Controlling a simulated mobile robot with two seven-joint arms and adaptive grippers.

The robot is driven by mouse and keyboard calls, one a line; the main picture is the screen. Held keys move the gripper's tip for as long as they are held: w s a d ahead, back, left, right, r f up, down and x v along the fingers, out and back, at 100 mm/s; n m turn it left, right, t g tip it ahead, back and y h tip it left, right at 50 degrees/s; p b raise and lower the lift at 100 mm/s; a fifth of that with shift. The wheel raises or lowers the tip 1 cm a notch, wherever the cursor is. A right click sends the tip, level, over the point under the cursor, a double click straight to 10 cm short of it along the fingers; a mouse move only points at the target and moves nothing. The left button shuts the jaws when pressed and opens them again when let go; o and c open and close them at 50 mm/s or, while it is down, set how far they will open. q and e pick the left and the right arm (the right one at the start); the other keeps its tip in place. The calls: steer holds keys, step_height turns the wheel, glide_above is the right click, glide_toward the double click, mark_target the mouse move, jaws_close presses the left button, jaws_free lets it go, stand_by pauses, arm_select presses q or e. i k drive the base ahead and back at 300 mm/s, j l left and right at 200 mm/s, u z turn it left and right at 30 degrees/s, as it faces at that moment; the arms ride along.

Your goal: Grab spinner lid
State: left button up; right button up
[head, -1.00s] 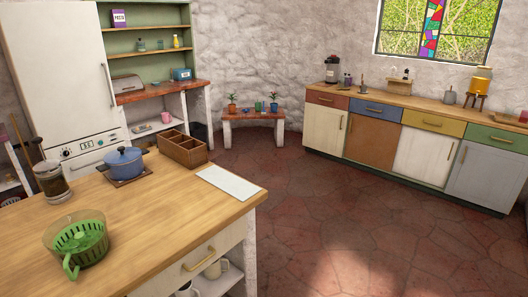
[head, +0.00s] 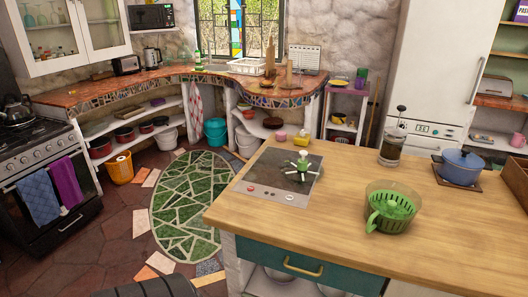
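A green salad spinner (head: 393,207) stands on the wooden island top, right of centre in the head view. Its clear bowl has a green basket inside and a green handle at the front, and its top is open. A small white and green piece with several arms (head: 302,168) lies on the dark hob plate; I cannot tell for sure whether it is the spinner lid. Neither of my grippers can be made out in view. A dark ribbed part, probably mine, shows at the bottom left edge.
The island (head: 290,222) has free wood around the spinner. A blue pot (head: 461,166) and a coffee press (head: 393,147) stand behind it. A small yellow item (head: 301,141) sits behind the hob plate (head: 270,180). Open floor with a green rug (head: 190,205) lies left.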

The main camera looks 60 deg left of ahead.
mark_target(295, 169)
steer(key=u, duration=1.5)
steer(key=i+j+z, duration=0.4)
steer(key=j, duration=0.25)
steer(key=i+j+z, duration=0.15)
steer(key=j, duration=0.25)
steer(key=i+j+z, duration=0.2)
steer(key=j, duration=0.2)
steer(key=j+z, duration=0.2)
steer(key=j, duration=0.2)
steer(key=i, duration=0.05)
